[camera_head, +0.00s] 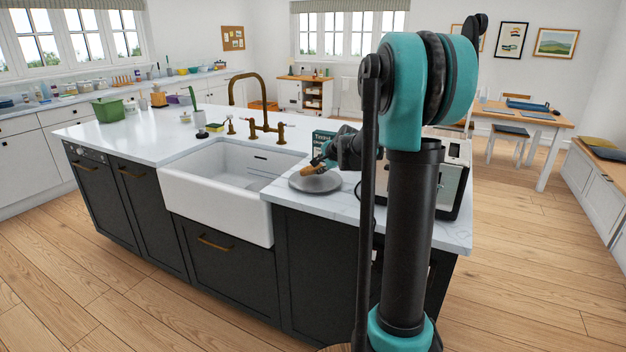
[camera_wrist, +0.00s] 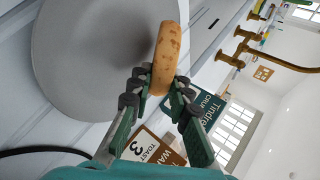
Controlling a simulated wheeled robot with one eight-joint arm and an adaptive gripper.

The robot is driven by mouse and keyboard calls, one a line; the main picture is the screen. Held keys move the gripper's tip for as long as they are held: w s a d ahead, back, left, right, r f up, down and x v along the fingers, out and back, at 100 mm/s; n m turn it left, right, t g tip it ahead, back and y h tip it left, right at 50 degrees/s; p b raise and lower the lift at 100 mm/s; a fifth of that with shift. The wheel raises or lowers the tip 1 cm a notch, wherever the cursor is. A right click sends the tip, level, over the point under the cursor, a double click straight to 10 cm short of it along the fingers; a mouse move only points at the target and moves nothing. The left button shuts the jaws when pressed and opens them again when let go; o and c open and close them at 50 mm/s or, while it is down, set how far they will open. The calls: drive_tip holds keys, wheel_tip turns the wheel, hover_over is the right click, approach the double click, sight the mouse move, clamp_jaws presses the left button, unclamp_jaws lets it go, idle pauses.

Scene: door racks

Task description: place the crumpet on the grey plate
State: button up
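The crumpet (camera_wrist: 167,55) is a round, golden-brown disc seen edge-on in the wrist view. My gripper (camera_wrist: 158,88) is shut on it, with a dark green finger on each side of its near end. The grey plate (camera_wrist: 85,60) is a flat, round disc just beside the crumpet in the wrist view. In the head view the plate (camera_head: 315,182) lies on the island counter right of the sink. The crumpet (camera_head: 309,170) shows there over the plate, tilted, at my gripper's tip (camera_head: 318,163). I cannot tell whether the crumpet touches the plate.
A white sink (camera_head: 215,185) with a brass tap (camera_head: 262,125) is left of the plate. A teal box (camera_head: 322,142) stands behind it, and a toaster (camera_head: 452,178) stands to the right behind my arm. Bare counter (camera_head: 290,198) lies in front of the plate.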

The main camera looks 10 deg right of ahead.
drive_tip(key=o, duration=0.3)
drive_tip(key=v, duration=0.8)
idle(0.3)
drive_tip(key=shift+d+r, duration=0.1)
drive_tip(key=shift+r, duration=0.05)
wheel_tip(320, 180, up, 8)
drive_tip(key=s, duration=0.2)
drive_tip(key=s+f+n+g+h, duration=0.1)
drive_tip(key=s+f+n, duration=0.6)
drive_tip(key=s+f, duration=0.7)
drive_tip(key=s+a+f+n+g+h, duration=0.1)
drive_tip(key=s+f+n+g, duration=0.3)
drive_tip(key=s+f, duration=1.1)
drive_tip(key=s+n+h, duration=0.1)
drive_tip(key=s+n, duration=0.2)
drive_tip(key=s, duration=0.1)
drive_tip(key=shift+s+a+f, duration=0.2)
drive_tip(key=shift+s+f, duration=0.1)
